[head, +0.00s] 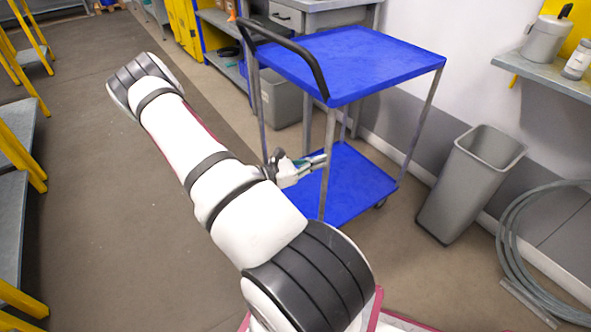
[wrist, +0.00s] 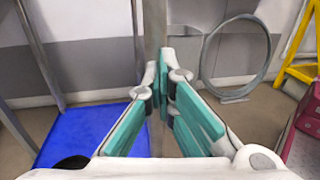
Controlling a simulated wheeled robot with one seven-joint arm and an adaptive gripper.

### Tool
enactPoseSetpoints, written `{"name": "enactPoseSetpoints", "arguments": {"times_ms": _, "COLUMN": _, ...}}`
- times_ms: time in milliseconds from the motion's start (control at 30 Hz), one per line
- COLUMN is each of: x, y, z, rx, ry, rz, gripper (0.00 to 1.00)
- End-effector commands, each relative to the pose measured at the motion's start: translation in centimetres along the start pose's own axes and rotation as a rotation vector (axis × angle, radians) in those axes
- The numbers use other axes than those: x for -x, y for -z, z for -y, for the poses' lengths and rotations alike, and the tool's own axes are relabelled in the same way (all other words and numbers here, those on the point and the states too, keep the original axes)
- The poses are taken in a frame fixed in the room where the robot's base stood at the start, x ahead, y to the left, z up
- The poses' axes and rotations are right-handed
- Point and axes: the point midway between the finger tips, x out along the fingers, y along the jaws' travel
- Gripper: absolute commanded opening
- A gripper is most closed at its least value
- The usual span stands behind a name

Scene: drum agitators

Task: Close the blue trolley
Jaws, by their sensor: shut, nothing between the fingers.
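The blue trolley (head: 365,60) stands upright on the floor, with a blue top, a blue lower shelf (head: 350,190), grey legs and a black handle at its left end. I see no door or drawer on it. My gripper (head: 320,160) is beside the near front leg, at a height between the two shelves. In the wrist view, the teal-padded fingers of my gripper (wrist: 166,62) come together at the tips and hold nothing. A grey leg (wrist: 155,25) rises just beyond the tips; I cannot tell whether they touch it. The lower shelf (wrist: 85,135) shows at left.
A grey bin (head: 470,185) and a coiled hose (head: 535,250) stand right of the trolley, by the wall. A wall shelf (head: 550,75) holds containers. A grey workbench (head: 310,10) and yellow cabinet (head: 185,25) are behind. Open floor (head: 100,190) lies to the left.

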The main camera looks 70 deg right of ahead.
Motion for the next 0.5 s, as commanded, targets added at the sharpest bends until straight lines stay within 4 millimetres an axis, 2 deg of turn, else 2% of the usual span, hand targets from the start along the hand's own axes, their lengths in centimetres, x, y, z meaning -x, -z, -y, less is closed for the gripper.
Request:
{"name": "enactPoseSetpoints", "arguments": {"times_ms": 33, "x": -2.2, "y": -0.2, "z": -0.1, "rx": 0.001, "ry": 0.007, "rz": 0.006, "gripper": 0.0}}
{"name": "enactPoseSetpoints", "arguments": {"times_ms": 200, "x": -8.2, "y": -0.1, "z": -1.3, "rx": 0.001, "ry": 0.007, "rz": 0.004, "gripper": 0.0}}
{"name": "enactPoseSetpoints", "arguments": {"times_ms": 500, "x": -17.6, "y": 0.1, "z": -3.2, "rx": 0.0, "ry": 0.005, "rz": 0.002, "gripper": 0.0}}
